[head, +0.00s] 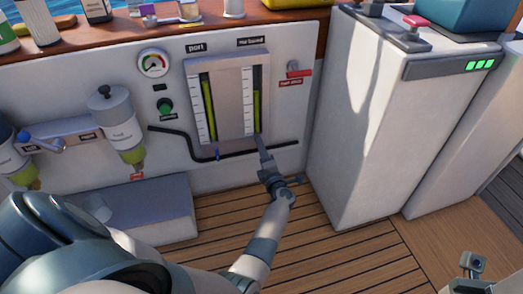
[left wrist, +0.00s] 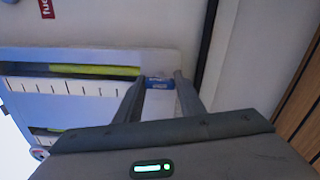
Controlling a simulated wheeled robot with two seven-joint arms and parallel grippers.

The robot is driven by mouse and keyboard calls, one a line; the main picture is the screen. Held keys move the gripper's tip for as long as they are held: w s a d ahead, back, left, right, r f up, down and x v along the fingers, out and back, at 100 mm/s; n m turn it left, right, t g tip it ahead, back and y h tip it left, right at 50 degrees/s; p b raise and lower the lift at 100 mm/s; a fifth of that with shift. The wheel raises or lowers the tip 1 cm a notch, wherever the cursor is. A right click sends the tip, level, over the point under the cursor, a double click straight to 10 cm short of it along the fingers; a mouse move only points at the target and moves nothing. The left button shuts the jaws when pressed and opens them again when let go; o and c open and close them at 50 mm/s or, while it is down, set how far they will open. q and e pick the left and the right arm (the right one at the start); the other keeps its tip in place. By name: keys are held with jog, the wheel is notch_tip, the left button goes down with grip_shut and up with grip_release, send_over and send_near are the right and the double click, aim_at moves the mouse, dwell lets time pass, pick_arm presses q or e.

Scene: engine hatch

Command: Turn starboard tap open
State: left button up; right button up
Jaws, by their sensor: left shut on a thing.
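My left gripper (head: 263,143) reaches up to the lower end of the starboard sight gauge (head: 257,98) on the panel. In the left wrist view its two fingers (left wrist: 160,92) are shut on the blue starboard tap (left wrist: 159,83), one on each side. The tap lies across the end of the gauge, whose yellow-green tube (left wrist: 95,70) runs left from it. In the head view the gripper hides this tap. The blue port tap (head: 217,154) hangs upright below the port gauge (head: 207,107). Part of my right arm's end (head: 473,265) shows at the lower right; its fingers are unclear.
A black hose (head: 180,136) runs along the panel beside the taps. A round dial (head: 153,63), a green button (head: 165,105) and filter bowls (head: 120,127) are to the left. A tall white cabinet (head: 350,120) stands close on the right. The plank floor (head: 330,260) is clear.

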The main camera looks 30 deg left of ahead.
pick_arm(q)
jog(key=shift+f, duration=0.1)
jog(key=o, duration=0.8)
jog(key=shift+o, duration=1.2)
